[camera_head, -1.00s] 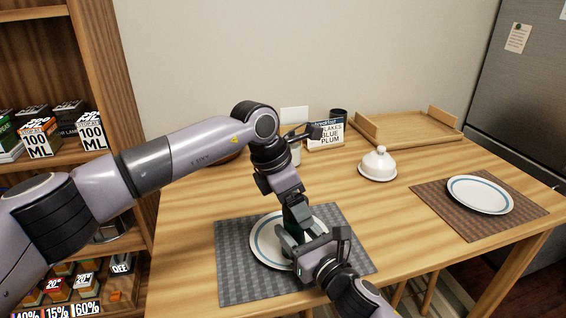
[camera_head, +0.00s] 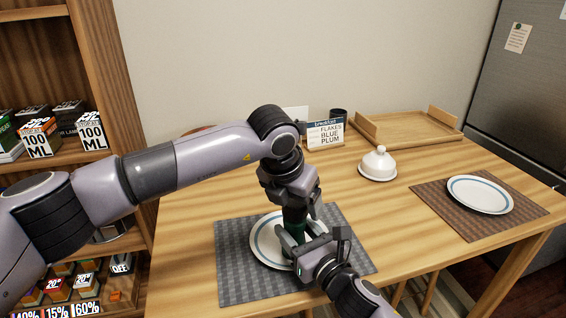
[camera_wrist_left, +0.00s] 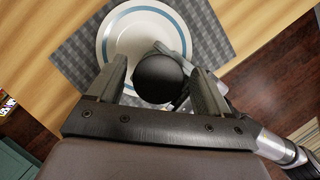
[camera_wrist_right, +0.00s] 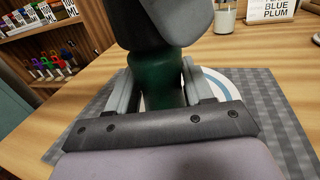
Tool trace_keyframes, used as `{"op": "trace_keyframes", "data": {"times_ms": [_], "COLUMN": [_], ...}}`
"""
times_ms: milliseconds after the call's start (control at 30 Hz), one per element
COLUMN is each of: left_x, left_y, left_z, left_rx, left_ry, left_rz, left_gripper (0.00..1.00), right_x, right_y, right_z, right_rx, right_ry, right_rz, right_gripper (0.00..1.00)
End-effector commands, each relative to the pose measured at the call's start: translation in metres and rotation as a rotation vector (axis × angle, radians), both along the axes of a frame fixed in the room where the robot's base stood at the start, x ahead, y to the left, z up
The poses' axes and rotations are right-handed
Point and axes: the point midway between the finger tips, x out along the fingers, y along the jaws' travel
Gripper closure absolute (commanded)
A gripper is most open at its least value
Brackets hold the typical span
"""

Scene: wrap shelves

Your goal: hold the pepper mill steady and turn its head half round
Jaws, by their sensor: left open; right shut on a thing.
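The pepper mill has a dark green body (camera_wrist_right: 158,80), which stands upright between the fingers of my right gripper (camera_head: 298,246). My right gripper is shut on the body; it also shows in the right wrist view (camera_wrist_right: 160,92). The mill's round black head (camera_wrist_left: 158,78) shows from above in the left wrist view, between the fingers of my left gripper (camera_wrist_left: 165,85). My left gripper is open around the head, with a gap on each side. In the head view my left gripper hides the mill's top. The mill is over the near plate (camera_head: 262,246).
The near plate lies on a grey placemat (camera_head: 234,285). A white domed butter dish (camera_head: 378,164), a wooden tray (camera_head: 425,128) and a breakfast card (camera_head: 326,132) stand farther back. Another plate (camera_head: 480,195) is at the right. A shelf unit (camera_head: 122,150) stands at the left.

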Motion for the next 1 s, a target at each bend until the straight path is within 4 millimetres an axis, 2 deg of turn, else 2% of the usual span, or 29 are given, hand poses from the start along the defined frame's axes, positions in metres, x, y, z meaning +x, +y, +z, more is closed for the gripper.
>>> {"op": "trace_keyframes", "data": {"times_ms": [33,100,300,500,700,1000], "left_x": [-0.002,-0.007,-0.02,-0.03,-0.035,-0.036], "left_y": [0.003,0.006,0.013,0.019,0.022,0.022], "left_z": [0.015,0.028,0.065,0.092,0.105,0.107], "left_rx": [-0.003,-0.003,-0.003,-0.002,0.0,-0.001], "left_ry": [-0.009,-0.008,-0.008,-0.005,-0.003,-0.003], "left_rz": [-0.002,-0.003,-0.004,-0.004,-0.004,-0.004], "left_gripper": [0.21,0.21,0.21,0.21,0.21,0.21], "right_x": [0.0,0.0,0.0,0.0,0.0,0.0], "right_y": [-0.001,-0.001,-0.001,-0.001,-0.001,0.0], "right_z": [-0.001,-0.001,-0.001,-0.001,-0.001,-0.001], "right_rx": [-0.002,-0.002,-0.002,-0.002,-0.002,-0.002], "right_ry": [0.002,0.002,0.002,0.002,0.003,0.003], "right_rz": [-0.002,-0.002,-0.002,-0.002,-0.002,-0.001], "right_gripper": [0.85,0.85,0.85,0.85,0.85,0.85]}}
